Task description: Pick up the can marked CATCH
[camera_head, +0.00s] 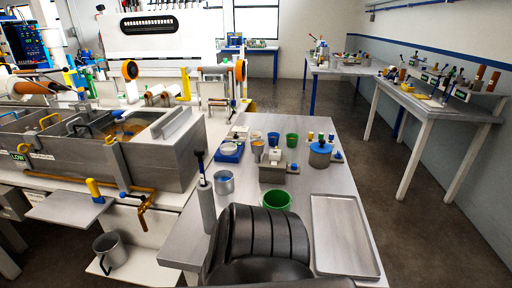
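A grey metal can with a side handle (109,250) stands upright on a low white shelf at the lower left, below the bath's yellow drain pipe. A second, smaller metal can (223,183) stands on the near table. I cannot read the word CATCH on either can. Neither of my grippers shows in this view.
The steel bath (160,160) and its yellow pipe (95,178) rise above the low can. A small shelf (68,208) juts out nearby. The near table carries a green bucket (277,200), a tray (344,236) and several cups. Floor is open at right.

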